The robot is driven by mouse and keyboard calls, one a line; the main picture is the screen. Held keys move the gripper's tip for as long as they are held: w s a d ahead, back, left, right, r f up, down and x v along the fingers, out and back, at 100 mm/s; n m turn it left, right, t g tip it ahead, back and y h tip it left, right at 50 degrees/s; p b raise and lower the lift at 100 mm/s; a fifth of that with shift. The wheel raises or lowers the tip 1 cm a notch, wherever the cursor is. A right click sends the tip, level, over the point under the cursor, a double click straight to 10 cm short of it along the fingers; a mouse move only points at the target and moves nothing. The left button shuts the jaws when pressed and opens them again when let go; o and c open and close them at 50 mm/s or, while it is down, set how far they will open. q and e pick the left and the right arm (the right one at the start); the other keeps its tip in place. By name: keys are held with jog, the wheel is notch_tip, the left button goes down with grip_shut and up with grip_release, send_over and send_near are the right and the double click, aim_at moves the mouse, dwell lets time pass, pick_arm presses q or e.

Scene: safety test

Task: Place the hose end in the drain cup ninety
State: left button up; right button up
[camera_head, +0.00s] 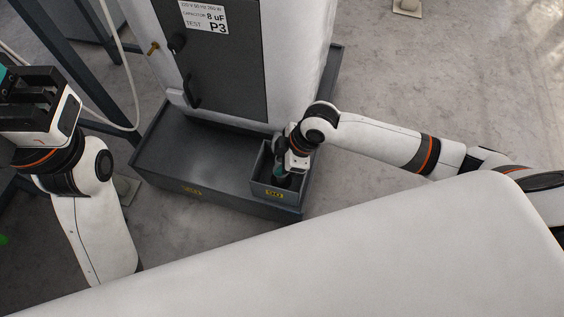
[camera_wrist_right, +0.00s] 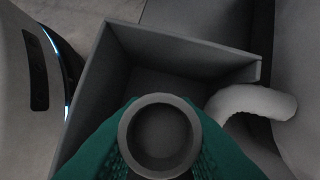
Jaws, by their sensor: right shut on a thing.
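The drain cup (camera_head: 259,188) is a dark square open box with a yellow label, standing in the right front part of a wide grey tray. My right gripper (camera_head: 281,174) points down at the cup's opening, partly inside its outline. In the right wrist view its teal fingers are shut around a grey round tube end, the hose end (camera_wrist_right: 124,137), with the cup's walls (camera_wrist_right: 190,48) around and beyond it. Whether the hose end touches the cup floor is hidden. My left gripper (camera_head: 40,98) is far left, away from the cup; its finger gap is unclear.
A white cabinet (camera_head: 300,60) with a dark door panel marked P3 stands behind the cup. The grey tray (camera_head: 190,150) has bare room left of the cup. A bent white pipe (camera_wrist_right: 250,100) is right of the hose end. A pale hose (camera_head: 118,45) hangs at left.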

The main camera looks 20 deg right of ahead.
jog(key=shift+f, duration=0.15)
jog(key=o, duration=1)
